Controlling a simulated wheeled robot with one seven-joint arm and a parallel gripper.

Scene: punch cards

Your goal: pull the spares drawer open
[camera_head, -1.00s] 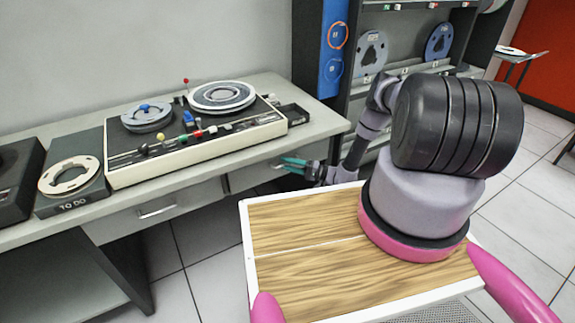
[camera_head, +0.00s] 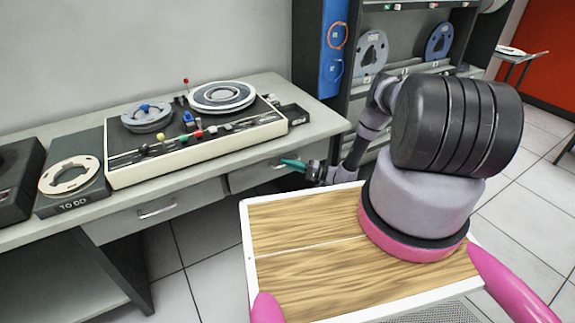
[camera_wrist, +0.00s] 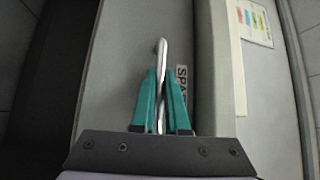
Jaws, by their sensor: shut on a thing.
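The spares drawer (camera_head: 246,179) is the right-hand grey drawer under the desk top, and its front looks flush with the desk. In the wrist view its grey front (camera_wrist: 118,50) fills the middle, with a label (camera_wrist: 182,82) reading "SPA", the rest hidden by a finger. Its metal bar handle (camera_wrist: 162,50) runs up between the teal fingers of my gripper (camera_wrist: 161,74). My gripper is shut on this handle, one finger on each side. In the head view my gripper (camera_head: 288,162) is at the drawer front, with the handle partly hidden behind it.
Another drawer (camera_head: 155,214) with a handle is to the left. The desk (camera_head: 200,180) carries a console (camera_head: 195,148) with reels and a TO DO tray (camera_head: 85,195). Tiled floor (camera_head: 190,235) lies before the drawers.

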